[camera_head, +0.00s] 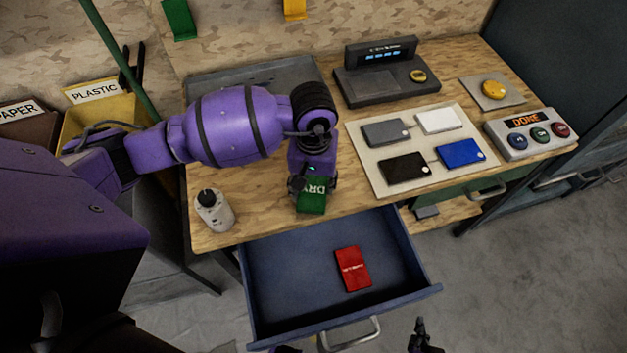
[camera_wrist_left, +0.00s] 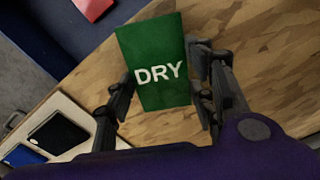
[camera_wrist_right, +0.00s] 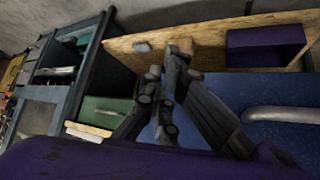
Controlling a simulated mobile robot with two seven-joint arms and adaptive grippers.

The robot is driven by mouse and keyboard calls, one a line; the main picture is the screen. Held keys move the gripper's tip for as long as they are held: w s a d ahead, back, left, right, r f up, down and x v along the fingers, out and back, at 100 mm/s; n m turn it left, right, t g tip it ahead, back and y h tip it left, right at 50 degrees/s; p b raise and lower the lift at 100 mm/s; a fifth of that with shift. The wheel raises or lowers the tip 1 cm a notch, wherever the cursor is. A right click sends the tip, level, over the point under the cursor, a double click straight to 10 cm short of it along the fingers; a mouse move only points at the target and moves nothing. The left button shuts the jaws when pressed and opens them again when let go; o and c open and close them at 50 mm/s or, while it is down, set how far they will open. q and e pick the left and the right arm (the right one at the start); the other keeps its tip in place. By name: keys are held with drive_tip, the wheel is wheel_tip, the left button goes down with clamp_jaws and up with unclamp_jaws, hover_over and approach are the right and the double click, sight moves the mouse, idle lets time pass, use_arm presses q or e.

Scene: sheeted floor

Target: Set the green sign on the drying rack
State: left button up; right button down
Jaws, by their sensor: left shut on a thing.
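The green sign (camera_head: 311,200), lettered DRY in white, is held by my left gripper (camera_head: 312,182) above the front edge of the wooden bench. In the left wrist view the sign (camera_wrist_left: 152,50) sits between the two fingers of the left gripper (camera_wrist_left: 160,85), with wood below it. A grey flat rack or tray (camera_head: 208,84) lies at the back left of the bench, partly hidden by my left arm; I cannot tell whether it is the drying rack. My right gripper (camera_head: 420,330) is low, in front of the drawer; its fingers (camera_wrist_right: 166,78) look closed and empty.
An open blue drawer (camera_head: 290,265) holds a red card-like item (camera_head: 353,268). A pale mat (camera_head: 425,150) bears several flat boxes. A button panel (camera_head: 530,133) reads DONE. Another green sign (camera_head: 180,20) is on the back wall.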

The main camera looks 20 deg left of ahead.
sight(314, 187)
use_arm(q)
drive_tip(key=shift+f, duration=0.3)
drive_tip(key=shift+f+b, duration=0.25)
drive_tip(key=shift+b, duration=0.05)
drive_tip(key=o, duration=1.2)
wheel_tip(314, 187, up, 12)
drive_tip(key=shift+r, duration=0.1)
